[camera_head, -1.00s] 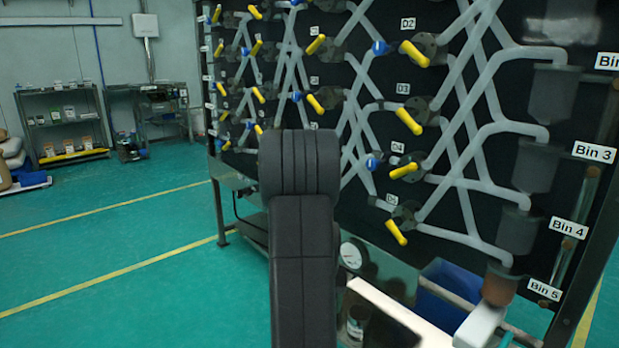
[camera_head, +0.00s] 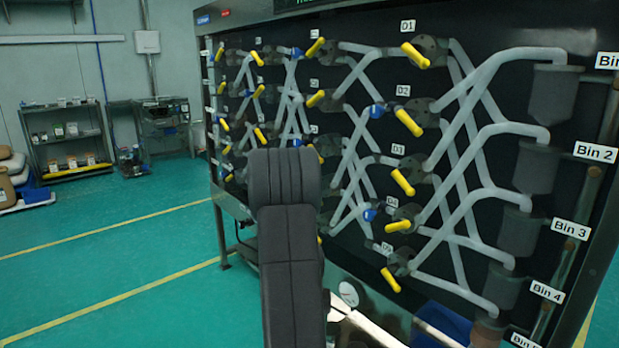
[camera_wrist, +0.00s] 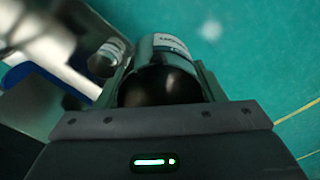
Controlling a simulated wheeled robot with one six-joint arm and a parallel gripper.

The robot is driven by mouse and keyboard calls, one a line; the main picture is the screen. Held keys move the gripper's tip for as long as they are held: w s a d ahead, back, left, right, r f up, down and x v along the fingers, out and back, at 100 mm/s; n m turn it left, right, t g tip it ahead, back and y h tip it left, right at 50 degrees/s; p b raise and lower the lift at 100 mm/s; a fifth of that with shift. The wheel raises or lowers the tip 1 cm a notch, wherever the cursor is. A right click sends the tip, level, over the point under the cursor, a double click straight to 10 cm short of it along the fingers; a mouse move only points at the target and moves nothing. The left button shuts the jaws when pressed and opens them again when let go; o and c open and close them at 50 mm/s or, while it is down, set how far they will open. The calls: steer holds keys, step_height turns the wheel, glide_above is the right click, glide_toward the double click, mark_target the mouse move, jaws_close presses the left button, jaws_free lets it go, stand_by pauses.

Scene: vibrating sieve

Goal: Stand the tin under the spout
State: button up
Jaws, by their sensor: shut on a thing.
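In the wrist view my gripper (camera_wrist: 165,82) is shut on the tin (camera_wrist: 160,88), a shiny dark cylinder with a white label on its side. The tin sits between both fingers, with floor visible behind it. In the head view my arm hides the gripper and the tin. I cannot tell for certain which part is the spout; grey hoppers, one of them by the Bin 3 label (camera_head: 515,222), line the right of the panel. A blurred pale metal part (camera_wrist: 35,35) shows at upper left in the wrist view.
A blue bin (camera_head: 445,322) lies low under the panel. Yellow-handled valves and pale pipes cover the black panel (camera_head: 350,75).

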step_height(320, 180, up, 8)
steer(key=s+p, duration=0.1)
steer(key=p, duration=1.1)
steer(key=shift+s+r, duration=0.2)
steer(key=shift+s, duration=0.1)
